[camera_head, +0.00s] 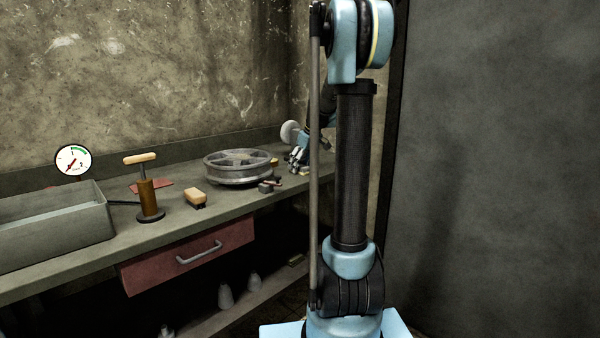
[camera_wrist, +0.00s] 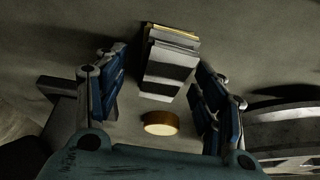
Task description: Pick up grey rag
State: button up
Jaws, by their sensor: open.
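I cannot make out a clear grey rag in either view. In the wrist view a stacked, layered grey and pale item (camera_wrist: 170,70) with a yellowish edge lies on the bench between my fingers; I cannot tell whether it is cloth. My gripper (camera_wrist: 162,85) is open, its blue fingers to the left and right of this item, with nothing held. In the head view my gripper (camera_head: 297,158) is low over the bench's far right end, partly hidden by my own arm.
A short round wooden-looking piece (camera_wrist: 161,122) lies below the stack. A spoked metal wheel (camera_head: 238,168) lies left of my gripper, with small dark blocks (camera_head: 268,187) beside it. A brush (camera_head: 195,198), a wooden-handled tool (camera_head: 148,195) and a grey bin (camera_head: 60,222) stand farther left.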

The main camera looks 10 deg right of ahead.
aim_at(301, 165)
jog(key=c, duration=1.2)
jog(key=shift+c, duration=0.2)
jog(key=shift+r, duration=0.1)
notch_tip(301, 165, up, 10)
jog(key=shift+r, duration=0.2)
jog(key=o, duration=0.4)
jog(key=shift+c, duration=1)
